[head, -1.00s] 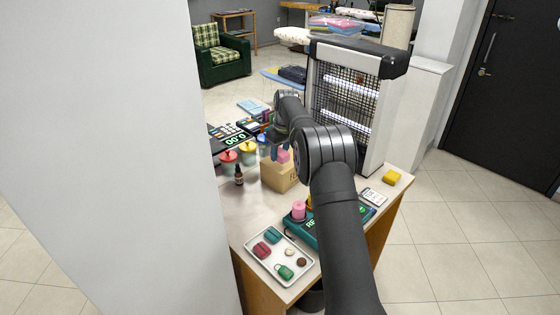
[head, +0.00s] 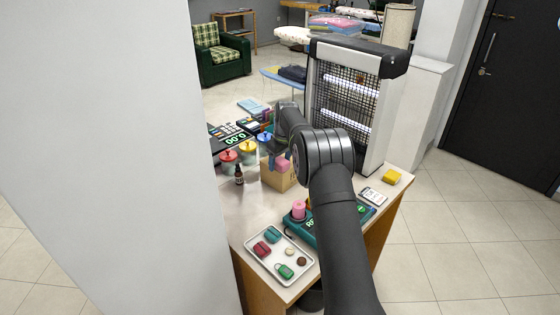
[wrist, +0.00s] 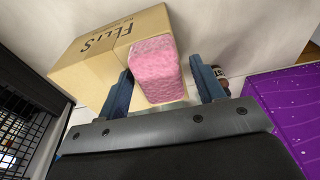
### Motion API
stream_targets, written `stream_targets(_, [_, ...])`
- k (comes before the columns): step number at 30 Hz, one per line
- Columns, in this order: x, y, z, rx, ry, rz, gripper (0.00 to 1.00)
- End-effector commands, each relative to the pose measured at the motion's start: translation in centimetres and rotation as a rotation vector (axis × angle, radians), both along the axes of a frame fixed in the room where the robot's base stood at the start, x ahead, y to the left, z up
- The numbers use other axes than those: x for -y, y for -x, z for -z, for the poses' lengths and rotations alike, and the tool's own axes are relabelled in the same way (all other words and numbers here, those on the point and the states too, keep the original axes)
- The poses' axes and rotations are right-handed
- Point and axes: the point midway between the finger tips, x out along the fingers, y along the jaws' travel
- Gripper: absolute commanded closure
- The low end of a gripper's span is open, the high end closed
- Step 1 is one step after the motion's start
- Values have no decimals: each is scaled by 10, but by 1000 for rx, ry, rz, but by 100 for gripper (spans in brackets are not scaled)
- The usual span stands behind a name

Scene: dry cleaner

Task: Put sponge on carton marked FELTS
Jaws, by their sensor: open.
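The pink sponge (wrist: 155,66) is between my gripper's two blue fingers (wrist: 161,70) in the wrist view, with a gap visible at the right finger. My gripper is open. The tan carton marked FELTS (wrist: 88,62) is right behind the sponge, which overlaps part of it. In the head view, the sponge (head: 283,164) is at the top of the carton (head: 276,180), with a blue finger (head: 271,164) beside it. It seems to rest on the carton, but I cannot tell the exact contact. My arm hides part of this area.
A wire-fronted heater-like unit (head: 345,100) stands behind my arm. Jars with red and yellow lids (head: 228,158) and a dark bottle (head: 239,175) are left of the carton. A tray (head: 262,262) of small items is in front.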

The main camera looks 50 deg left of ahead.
Motion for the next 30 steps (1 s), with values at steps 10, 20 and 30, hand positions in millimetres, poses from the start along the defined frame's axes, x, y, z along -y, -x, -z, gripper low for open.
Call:
stream_targets(10, [5, 0, -39, 2, -3, 0, 38])
stream_targets(20, [15, 0, -104, 2, -2, 0, 38])
stream_targets(30, [18, 0, -123, 0, 0, 0, 38])
